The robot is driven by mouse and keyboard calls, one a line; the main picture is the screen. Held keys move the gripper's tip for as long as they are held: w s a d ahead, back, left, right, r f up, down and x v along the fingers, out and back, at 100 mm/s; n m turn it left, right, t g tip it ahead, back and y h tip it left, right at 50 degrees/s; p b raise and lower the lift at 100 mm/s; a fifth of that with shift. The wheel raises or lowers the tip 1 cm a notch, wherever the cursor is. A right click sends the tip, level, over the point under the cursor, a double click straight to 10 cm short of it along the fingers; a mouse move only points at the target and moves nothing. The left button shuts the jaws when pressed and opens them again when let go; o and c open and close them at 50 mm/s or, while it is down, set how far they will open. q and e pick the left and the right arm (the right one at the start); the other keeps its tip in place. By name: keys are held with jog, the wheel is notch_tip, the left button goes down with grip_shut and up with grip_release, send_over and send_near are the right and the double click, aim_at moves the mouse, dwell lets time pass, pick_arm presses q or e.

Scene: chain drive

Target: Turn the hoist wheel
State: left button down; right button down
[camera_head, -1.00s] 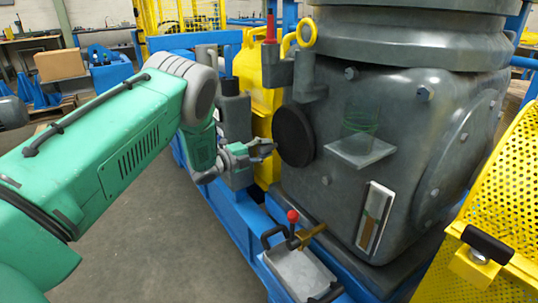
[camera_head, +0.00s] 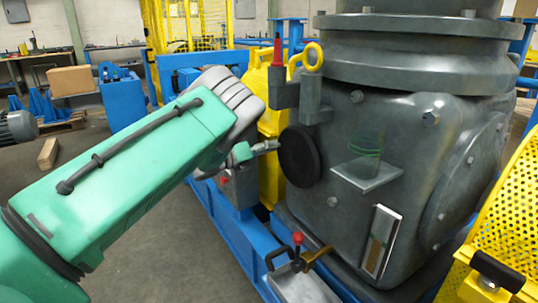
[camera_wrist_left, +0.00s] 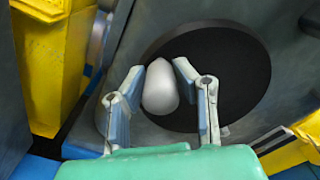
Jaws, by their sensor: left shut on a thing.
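The hoist wheel is a black disc (camera_head: 300,157) on the side of the grey machine housing. In the left wrist view the wheel (camera_wrist_left: 238,75) shows face on, with a pale grey, rounded handle knob (camera_wrist_left: 160,90) in front of its left part. My left gripper (camera_head: 275,147) is at the wheel's left side, near its upper half. In the left wrist view, my left gripper's fingers (camera_wrist_left: 160,69) stand on both sides of the knob and are shut on it. In the head view the knob is hard to make out. My right gripper is not in view.
A yellow block (camera_head: 274,100) stands left of the wheel. A grey bracket (camera_head: 311,90) is above it, and a small ledge (camera_head: 367,176) is to its right. A red-knobbed lever (camera_head: 298,239) is below. A yellow perforated guard (camera_head: 505,205) is at the right edge.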

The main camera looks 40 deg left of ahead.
pick_arm(q)
jog(key=shift+s+d+r+m, duration=0.15)
jog(key=shift+r+m, duration=0.2)
jog(key=shift+m, duration=0.4)
jog(key=shift+s+d+r+m, duration=0.15)
jog(key=shift+r+m, duration=0.2)
jog(key=shift+m, duration=0.4)
jog(key=shift+r, duration=0.1)
jog(key=shift+d, duration=0.1)
jog(key=c, duration=1.3)
grip_release()
jog(key=shift+c, duration=0.2)
jog(key=shift+o, duration=0.2)
jog(key=shift+r, duration=0.1)
jog(key=v, duration=1.2)
